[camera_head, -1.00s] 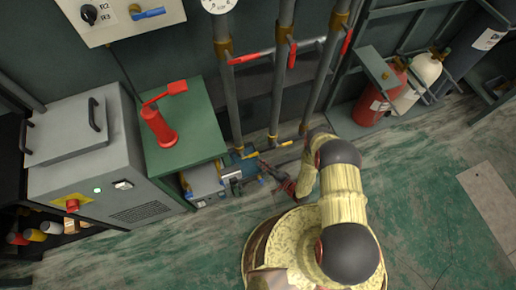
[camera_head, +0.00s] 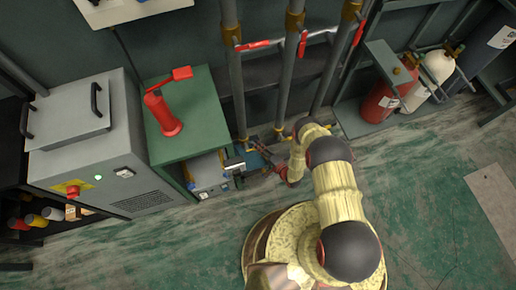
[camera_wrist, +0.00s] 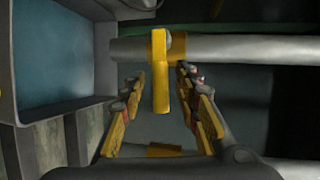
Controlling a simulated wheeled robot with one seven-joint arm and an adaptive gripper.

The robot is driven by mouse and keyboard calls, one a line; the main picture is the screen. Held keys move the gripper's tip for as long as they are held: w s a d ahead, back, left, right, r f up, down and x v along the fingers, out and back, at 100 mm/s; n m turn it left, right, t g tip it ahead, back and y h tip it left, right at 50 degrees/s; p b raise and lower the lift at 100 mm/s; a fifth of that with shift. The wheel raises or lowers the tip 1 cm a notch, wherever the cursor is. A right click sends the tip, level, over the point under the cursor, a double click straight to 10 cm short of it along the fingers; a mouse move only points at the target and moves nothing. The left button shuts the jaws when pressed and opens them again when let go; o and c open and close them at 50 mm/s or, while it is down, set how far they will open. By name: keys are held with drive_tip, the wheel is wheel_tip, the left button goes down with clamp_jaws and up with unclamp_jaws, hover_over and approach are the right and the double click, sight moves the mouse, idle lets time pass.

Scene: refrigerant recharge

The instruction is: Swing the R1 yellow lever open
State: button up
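A yellow lever (camera_wrist: 160,85) hangs from a grey horizontal pipe (camera_wrist: 235,50) in the wrist view, roughly at right angles to it. My gripper (camera_wrist: 161,92) is open, with one finger on each side of the lever. Gaps show between the lever and both fingers. In the head view my gripper (camera_head: 258,154) is low at the foot of the left vertical pipe (camera_head: 233,85). It partly hides the fittings there. No R1 label is readable.
A second yellow part (camera_wrist: 164,150) lies low in the wrist view. A blue-grey box (camera_wrist: 62,75) is close on the left. In the head view a green stand (camera_head: 190,125) is left of my gripper, and red-handled pipes rise behind it. Gas cylinders (camera_head: 385,95) stand right.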

drive_tip(key=c, duration=0.3)
clamp_jaws()
idle(0.6)
